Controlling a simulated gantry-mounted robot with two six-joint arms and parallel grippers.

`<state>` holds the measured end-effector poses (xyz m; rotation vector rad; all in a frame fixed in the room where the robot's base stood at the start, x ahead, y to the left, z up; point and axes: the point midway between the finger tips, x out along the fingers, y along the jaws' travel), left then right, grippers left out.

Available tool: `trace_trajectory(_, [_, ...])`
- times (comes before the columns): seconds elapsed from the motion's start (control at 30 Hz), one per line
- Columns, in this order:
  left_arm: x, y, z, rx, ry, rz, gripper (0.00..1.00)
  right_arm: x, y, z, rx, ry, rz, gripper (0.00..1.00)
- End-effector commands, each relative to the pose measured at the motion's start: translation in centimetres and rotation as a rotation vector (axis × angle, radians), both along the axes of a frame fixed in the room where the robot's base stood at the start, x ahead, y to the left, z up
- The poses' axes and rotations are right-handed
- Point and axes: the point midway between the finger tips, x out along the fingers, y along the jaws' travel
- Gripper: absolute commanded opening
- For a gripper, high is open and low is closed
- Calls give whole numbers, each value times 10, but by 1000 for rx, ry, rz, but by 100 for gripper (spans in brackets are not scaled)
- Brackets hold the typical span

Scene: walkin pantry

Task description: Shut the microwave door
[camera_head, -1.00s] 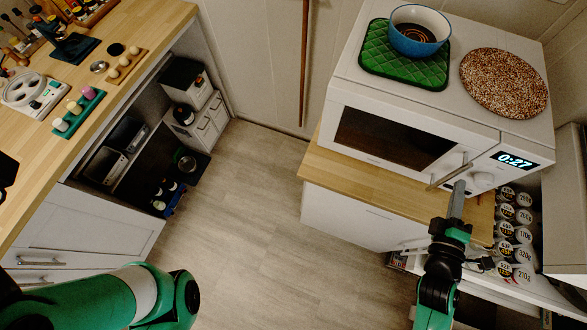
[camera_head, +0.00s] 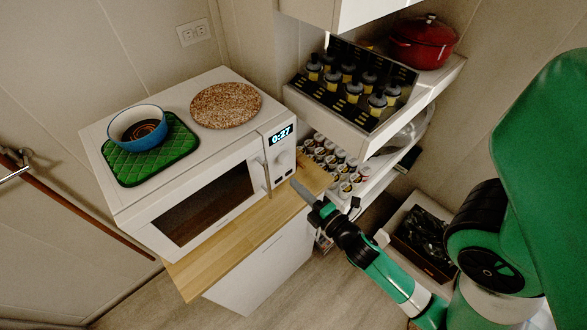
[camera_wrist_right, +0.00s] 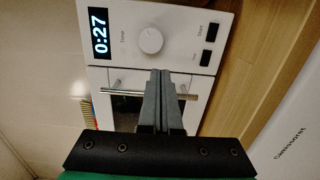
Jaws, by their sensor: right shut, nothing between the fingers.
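The white microwave (camera_head: 224,158) stands on a wooden counter, its front facing the lower right. Its door (camera_head: 205,207) has a dark window and lies flush or nearly flush with the body; I cannot tell whether a small gap is left. The bar handle (camera_head: 267,178) is at the door's right edge, beside the control panel reading 0:27. My right gripper (camera_head: 296,187) is shut and empty, just in front of the panel and handle. In the right wrist view the closed fingers (camera_wrist_right: 160,76) overlap the handle (camera_wrist_right: 122,92); contact is unclear. My left gripper is out of view.
A blue bowl (camera_head: 138,128) on a green quilted mat (camera_head: 150,168) and a round speckled board (camera_head: 226,105) sit on the microwave. Shelves of jars (camera_head: 333,160) and bottles stand to its right, with a red pot (camera_head: 423,42) above. The wooden counter (camera_head: 235,245) in front is bare.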

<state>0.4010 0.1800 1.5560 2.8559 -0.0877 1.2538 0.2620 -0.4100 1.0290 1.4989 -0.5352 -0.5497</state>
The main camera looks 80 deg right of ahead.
Motion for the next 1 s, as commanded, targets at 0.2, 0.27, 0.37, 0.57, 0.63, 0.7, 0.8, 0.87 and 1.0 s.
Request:
trace_trajectory(0.2, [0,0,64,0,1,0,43,-25,-22,17,-9,-9,-30,0])
trace_trajectory(0.27, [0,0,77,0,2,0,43,-30,-24,15,1,-5,-22,0])
trace_trajectory(0.37, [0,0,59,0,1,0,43,-37,-30,3,-14,-18,-19,0])
trace_trajectory(0.57, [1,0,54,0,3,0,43,-52,-42,3,-1,-7,-17,0])
trace_trajectory(0.63, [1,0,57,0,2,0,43,-58,-46,4,-3,-9,-16,0])
trace_trajectory(0.7, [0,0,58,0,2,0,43,-62,-50,4,-1,-11,-14,0])
trace_trajectory(0.8, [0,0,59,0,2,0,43,-65,-52,3,-1,-9,-11,0])
trace_trajectory(0.87, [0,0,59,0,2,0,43,-66,-53,3,0,-9,-9,0])
trace_trajectory(1.0, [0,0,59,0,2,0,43,-67,-53,3,1,-8,-7,0])
